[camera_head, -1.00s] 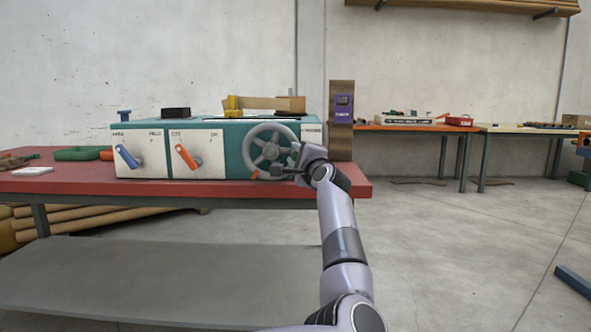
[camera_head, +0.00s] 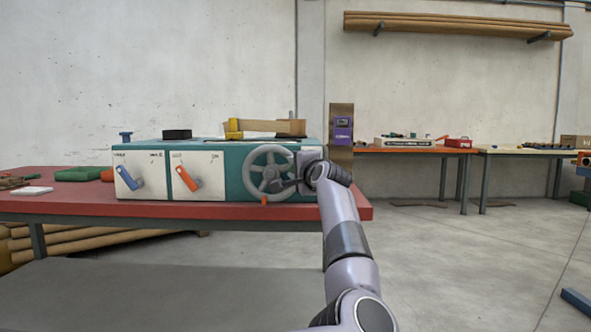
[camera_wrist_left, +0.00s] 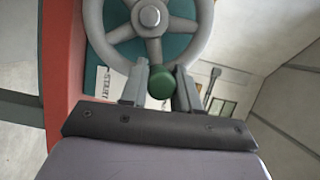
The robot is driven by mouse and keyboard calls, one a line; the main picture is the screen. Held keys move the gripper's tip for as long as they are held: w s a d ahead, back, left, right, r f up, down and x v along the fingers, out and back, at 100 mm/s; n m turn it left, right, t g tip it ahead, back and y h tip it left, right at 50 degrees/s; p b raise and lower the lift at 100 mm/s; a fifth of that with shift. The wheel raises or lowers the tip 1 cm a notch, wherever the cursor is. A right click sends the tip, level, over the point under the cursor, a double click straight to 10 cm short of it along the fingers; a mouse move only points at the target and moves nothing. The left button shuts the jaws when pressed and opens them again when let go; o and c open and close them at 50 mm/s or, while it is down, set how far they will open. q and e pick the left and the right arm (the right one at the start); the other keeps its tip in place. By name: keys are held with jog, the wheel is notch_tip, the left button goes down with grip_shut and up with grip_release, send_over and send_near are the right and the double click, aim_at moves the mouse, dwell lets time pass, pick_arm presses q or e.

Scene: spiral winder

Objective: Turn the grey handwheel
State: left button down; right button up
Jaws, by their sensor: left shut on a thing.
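The grey spoked handwheel (camera_head: 250,179) is on the right part of the teal machine's front in the head view. An orange mark (camera_head: 264,199) sits near the bottom of its rim. In the left wrist view the handwheel's rim and hub (camera_wrist_left: 149,17) fill the top. My left gripper (camera_head: 283,186) is at the wheel's lower right; its fingers also show in the left wrist view (camera_wrist_left: 161,85). They are shut on a green knob (camera_wrist_left: 160,83) beside the rim. How the knob joins the wheel is hidden. My right gripper is not in view.
The machine (camera_head: 232,178) stands on a red table (camera_head: 80,209). A blue lever (camera_head: 130,177) and an orange lever (camera_head: 186,178) are on white panels to the wheel's left. A brown post with a purple box (camera_head: 343,128) stands to its right. Floor at right is mostly open.

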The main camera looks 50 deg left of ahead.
pick_arm(q)
jog(key=c, duration=0.9)
grip_release()
jog(key=shift+d, duration=0.1)
jog(key=v, duration=0.7)
jog(key=shift+p, duration=0.45)
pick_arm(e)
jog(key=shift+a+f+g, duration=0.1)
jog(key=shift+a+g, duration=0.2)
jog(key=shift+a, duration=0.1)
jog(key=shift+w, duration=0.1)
